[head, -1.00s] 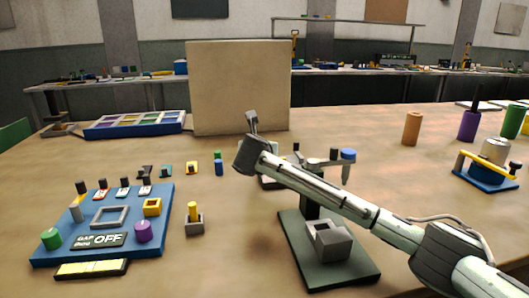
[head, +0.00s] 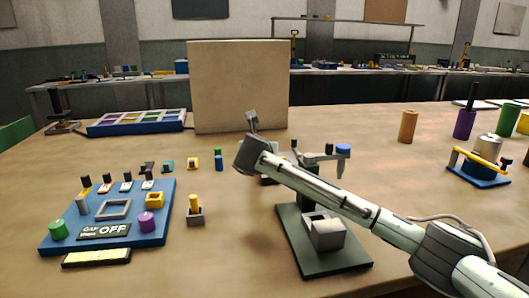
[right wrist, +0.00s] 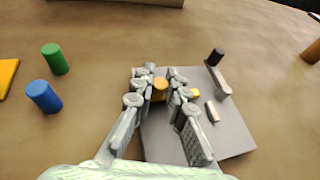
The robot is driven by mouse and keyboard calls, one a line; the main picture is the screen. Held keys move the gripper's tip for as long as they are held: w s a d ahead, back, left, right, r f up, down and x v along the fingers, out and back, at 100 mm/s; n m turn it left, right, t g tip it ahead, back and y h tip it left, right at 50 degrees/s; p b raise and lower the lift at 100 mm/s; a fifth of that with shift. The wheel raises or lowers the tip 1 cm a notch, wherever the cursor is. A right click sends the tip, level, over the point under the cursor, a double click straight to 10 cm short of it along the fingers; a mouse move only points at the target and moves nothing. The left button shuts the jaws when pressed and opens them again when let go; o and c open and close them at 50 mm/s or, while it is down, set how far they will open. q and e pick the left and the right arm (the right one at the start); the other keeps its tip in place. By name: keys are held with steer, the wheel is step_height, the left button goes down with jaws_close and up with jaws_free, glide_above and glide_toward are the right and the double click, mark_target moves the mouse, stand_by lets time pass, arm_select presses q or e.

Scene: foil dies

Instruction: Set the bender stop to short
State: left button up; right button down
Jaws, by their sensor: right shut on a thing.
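In the right wrist view a flat grey plate (right wrist: 228,132), which looks like the bender, lies on the table. It carries an orange round knob (right wrist: 160,88), a small yellow piece (right wrist: 195,93), a pale block (right wrist: 212,111) and a grey lever (right wrist: 218,82) with a dark knob (right wrist: 216,57). My right gripper (right wrist: 159,80) is shut on the orange knob, one finger on each side. In the head view my right gripper's body (head: 251,156) and arm cover most of this fixture; the fingertips are hidden. The stop's marks cannot be read. My left gripper is not in view.
A dark-based stand (head: 320,266) with a blue knob (head: 343,149) stands close under my right arm. A blue panel (head: 155,236) reading OFF is at left. A beige upright board (head: 238,88) stands behind. Blue (right wrist: 43,95) and green (right wrist: 55,58) cylinders stand beside the plate.

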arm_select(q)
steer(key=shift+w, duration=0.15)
arm_select(e)
steer(key=shift+f, duration=0.1)
steer(key=c, duration=1.6)
jaws_free()
steer(key=shift+c, duration=0.2)
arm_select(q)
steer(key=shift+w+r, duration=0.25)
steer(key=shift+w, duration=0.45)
arm_select(e)
steer(key=shift+o, duration=0.8)
steer(key=shift+s, duration=0.2)
steer(key=v, duration=1.1)
steer(key=shift+s+r, duration=0.25)
steer(key=shift+s, duration=0.05)
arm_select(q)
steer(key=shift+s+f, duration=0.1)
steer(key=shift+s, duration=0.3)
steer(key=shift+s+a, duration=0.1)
arm_select(e)
steer(key=shift+s, duration=0.1)
